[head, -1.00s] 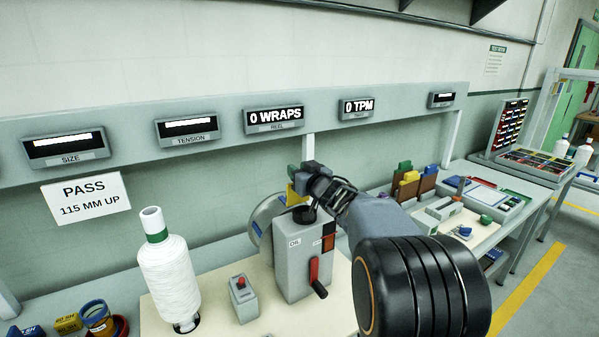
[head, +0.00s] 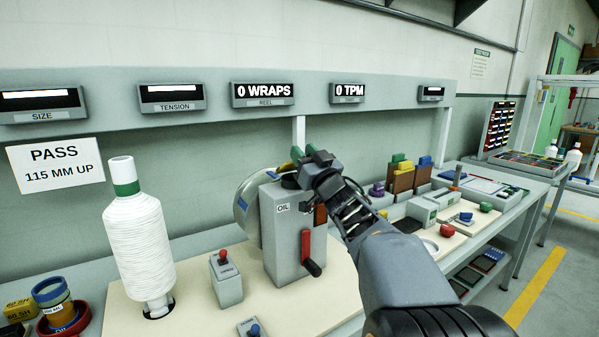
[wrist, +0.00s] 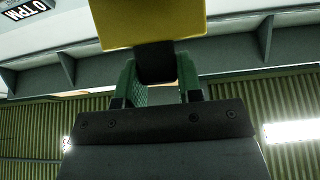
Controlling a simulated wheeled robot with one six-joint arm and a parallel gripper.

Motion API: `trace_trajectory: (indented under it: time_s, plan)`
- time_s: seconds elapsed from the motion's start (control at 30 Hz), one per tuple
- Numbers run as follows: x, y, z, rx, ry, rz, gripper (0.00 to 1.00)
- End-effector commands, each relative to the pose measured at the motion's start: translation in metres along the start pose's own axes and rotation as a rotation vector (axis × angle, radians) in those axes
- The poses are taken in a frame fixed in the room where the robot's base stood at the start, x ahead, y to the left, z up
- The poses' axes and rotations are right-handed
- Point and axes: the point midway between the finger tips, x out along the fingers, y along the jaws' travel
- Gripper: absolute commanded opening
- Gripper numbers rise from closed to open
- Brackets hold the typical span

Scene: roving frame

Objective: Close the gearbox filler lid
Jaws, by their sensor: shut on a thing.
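The grey gearbox (head: 284,236) stands on the bench, with an "OIL" label and a red lever (head: 308,250) on its front. A dark round filler opening (head: 290,183) shows on its top. The yellow filler lid (head: 286,167) stands raised behind the opening, partly hidden by my gripper. My gripper (head: 312,152) is just above the gearbox top. In the wrist view the yellow lid (wrist: 150,22) fills the top middle. Its black tab (wrist: 155,62) sits between the green fingertips of my gripper (wrist: 155,78), which is shut on it.
A white yarn cone (head: 138,245) and a small grey box with a red knob (head: 226,278) stand left of the gearbox. A reel disc (head: 245,205) is behind it. Coloured blocks and trays lie to the right. Display panels (head: 262,93) run along the rail above.

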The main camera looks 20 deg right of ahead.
Motion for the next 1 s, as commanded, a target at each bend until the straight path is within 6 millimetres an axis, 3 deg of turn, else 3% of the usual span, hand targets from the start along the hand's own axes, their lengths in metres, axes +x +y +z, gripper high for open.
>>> trace_trajectory:
  time_s: [0.03, 0.1, 0.4, 1.0]
  plan:
    - [-0.011, 0.000, 0.017, 0.003, 0.043, 0.000, 0.00]
    - [-0.016, 0.000, 0.019, 0.002, 0.106, 0.000, 0.00]
    - [-0.033, 0.000, 0.029, 0.000, 0.096, 0.001, 0.00]
    - [-0.043, -0.001, 0.041, 0.003, 0.092, -0.001, 0.00]
